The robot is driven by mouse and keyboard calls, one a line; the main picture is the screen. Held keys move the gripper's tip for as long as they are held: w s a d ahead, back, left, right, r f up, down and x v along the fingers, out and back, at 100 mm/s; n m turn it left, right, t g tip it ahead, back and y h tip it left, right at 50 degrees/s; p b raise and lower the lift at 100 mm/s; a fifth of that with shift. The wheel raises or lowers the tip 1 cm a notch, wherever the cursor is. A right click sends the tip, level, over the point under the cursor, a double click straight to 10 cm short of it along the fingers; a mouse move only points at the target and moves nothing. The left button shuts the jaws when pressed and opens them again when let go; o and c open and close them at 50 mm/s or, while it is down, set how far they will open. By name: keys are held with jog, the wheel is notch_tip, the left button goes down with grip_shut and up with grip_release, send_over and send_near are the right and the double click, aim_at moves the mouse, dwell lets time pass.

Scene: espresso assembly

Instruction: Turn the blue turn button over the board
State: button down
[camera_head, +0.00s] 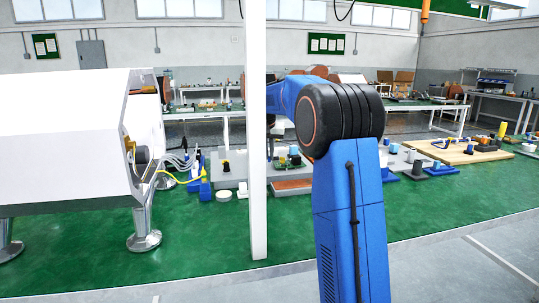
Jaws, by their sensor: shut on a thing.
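My blue arm rises through the right middle of the head view and bends back at a black-capped joint. My gripper is hidden, and so is whatever it holds. I cannot make out the blue turn button. A small green board (289,161) with parts on it shows partly between the white post and my arm. I cannot tell if it is the task's board.
A large white housing (60,130) on metal feet stands at left, its open end showing cables. A white post (257,130) stands left of my arm. Several small parts lie behind, some on a wooden board (455,153).

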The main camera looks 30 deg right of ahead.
aim_at(268, 166)
jog(key=m+g+h, duration=0.1)
jog(key=m, duration=0.2)
jog(key=shift+w+a+m, duration=0.1)
jog(key=shift+w+m, duration=0.05)
jog(key=shift+m, duration=0.15)
jog(key=m+g, duration=0.1)
jog(key=m, duration=0.2)
jog(key=shift+w+m+h, duration=0.1)
jog(key=shift+m+h, duration=0.2)
jog(key=m+g, duration=0.1)
jog(key=m, duration=0.2)
jog(key=m+g, duration=0.1)
jog(key=m, duration=0.2)
jog(key=shift+w+g, duration=0.15)
jog(key=shift+g, duration=0.25)
jog(key=shift+m, duration=0.4)
jog(key=c, duration=1.9)
grip_release()
jog(key=shift+o, duration=0.2)
jog(key=shift+r, duration=0.1)
notch_tip(268, 166, up, 10)
